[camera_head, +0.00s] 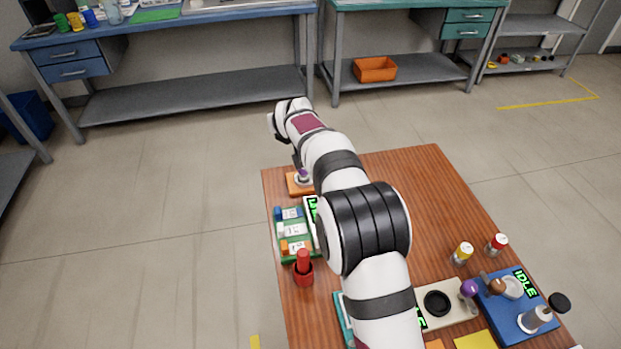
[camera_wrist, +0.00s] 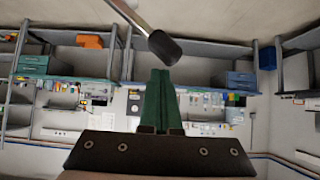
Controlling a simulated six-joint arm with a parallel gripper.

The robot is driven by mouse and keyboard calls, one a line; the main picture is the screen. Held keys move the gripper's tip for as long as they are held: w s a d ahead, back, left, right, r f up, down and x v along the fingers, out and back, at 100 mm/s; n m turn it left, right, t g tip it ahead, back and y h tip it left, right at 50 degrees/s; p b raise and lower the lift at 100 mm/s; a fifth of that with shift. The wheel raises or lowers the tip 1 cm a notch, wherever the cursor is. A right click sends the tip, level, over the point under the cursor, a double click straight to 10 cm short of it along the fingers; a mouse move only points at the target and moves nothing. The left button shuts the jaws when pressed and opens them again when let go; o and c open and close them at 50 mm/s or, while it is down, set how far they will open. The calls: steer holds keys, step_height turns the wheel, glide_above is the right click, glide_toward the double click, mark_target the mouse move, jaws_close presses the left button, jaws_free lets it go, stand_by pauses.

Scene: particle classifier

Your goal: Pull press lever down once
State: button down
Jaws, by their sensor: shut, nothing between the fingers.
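A lever, a grey metal rod with a thick black grip (camera_wrist: 165,47), enters from the top of the wrist view and slants toward the middle. I take it for the press lever; I cannot make out its base. My gripper (camera_wrist: 160,73) shows as two green fingers pressed together, with nothing between them. The grip's end appears just beyond the fingertips in the picture, slightly to the right; I cannot tell whether they touch. In the head view my arm reaches toward the far left of the table, and the fingers and black grip are not clear there.
On the wooden table (camera_head: 440,195), a small orange base (camera_head: 294,189) with a purple knob is at the far left edge. The far right tabletop is clear.

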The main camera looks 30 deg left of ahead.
mark_target(275, 138)
steer(key=shift+f, duration=0.1)
steer(key=shift+s+a+f, duration=0.5)
steer(key=shift+f, duration=0.2)
steer(key=shift+s+a+f, duration=0.2)
steer(key=shift+f, duration=0.3)
steer(key=shift+s+a+f, duration=0.2)
steer(key=shift+f, duration=0.25)
steer(key=shift+s+a+f, duration=0.15)
steer(key=shift+f, duration=0.35)
steer(key=shift+s+a+f, duration=0.1)
steer(key=shift+f, duration=0.45)
steer(key=shift+s+a+f, duration=0.1)
steer(key=shift+f, duration=0.35)
steer(key=shift+s+a+f, duration=0.1)
steer(key=shift+f, duration=0.35)
